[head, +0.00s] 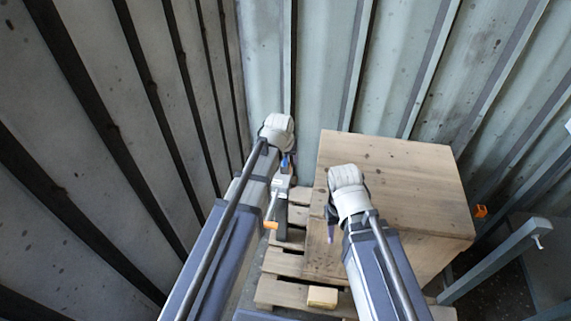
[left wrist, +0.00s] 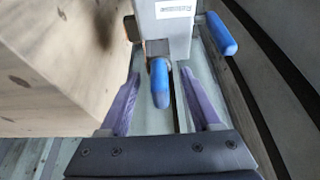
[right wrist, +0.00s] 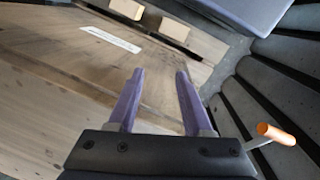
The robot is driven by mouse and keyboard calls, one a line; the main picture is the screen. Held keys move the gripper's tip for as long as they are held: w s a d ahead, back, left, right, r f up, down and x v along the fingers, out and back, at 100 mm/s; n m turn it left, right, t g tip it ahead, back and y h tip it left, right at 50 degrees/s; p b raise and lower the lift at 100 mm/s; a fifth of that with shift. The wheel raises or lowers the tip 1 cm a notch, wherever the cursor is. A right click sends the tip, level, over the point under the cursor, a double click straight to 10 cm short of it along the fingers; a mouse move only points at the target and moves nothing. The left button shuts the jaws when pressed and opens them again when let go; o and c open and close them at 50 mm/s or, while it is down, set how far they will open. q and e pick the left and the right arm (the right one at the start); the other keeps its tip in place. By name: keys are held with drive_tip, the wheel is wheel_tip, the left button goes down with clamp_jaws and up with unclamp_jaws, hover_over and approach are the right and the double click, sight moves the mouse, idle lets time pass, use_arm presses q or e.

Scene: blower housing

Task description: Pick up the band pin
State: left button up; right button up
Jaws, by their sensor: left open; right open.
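No part is clearly marked as the band pin, so I cannot tell which one it is. A grey block with a white label (left wrist: 175,12) stands ahead of my left gripper. Two blue-capped handles are at this block: one (left wrist: 159,84) shows between my open left fingers (left wrist: 160,76), the other (left wrist: 221,33) sticks out to the right. I cannot tell whether the fingers touch the first handle. In the head view a small blue part (head: 284,161) shows below my left wrist. My right gripper (right wrist: 160,74) is open and empty, beside the wooden box's side.
A large wooden box (head: 400,165) stands on a pallet (head: 275,265) right of the grey post. An orange-tipped rod (head: 271,225) shows beside my left arm. Corrugated metal walls (head: 325,60) close off the back and left. A grey frame (head: 495,260) stands at right.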

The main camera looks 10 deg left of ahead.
use_arm(q)
drive_tip(key=shift+r, duration=0.1)
drive_tip(key=shift+c, duration=0.3)
clamp_jaws()
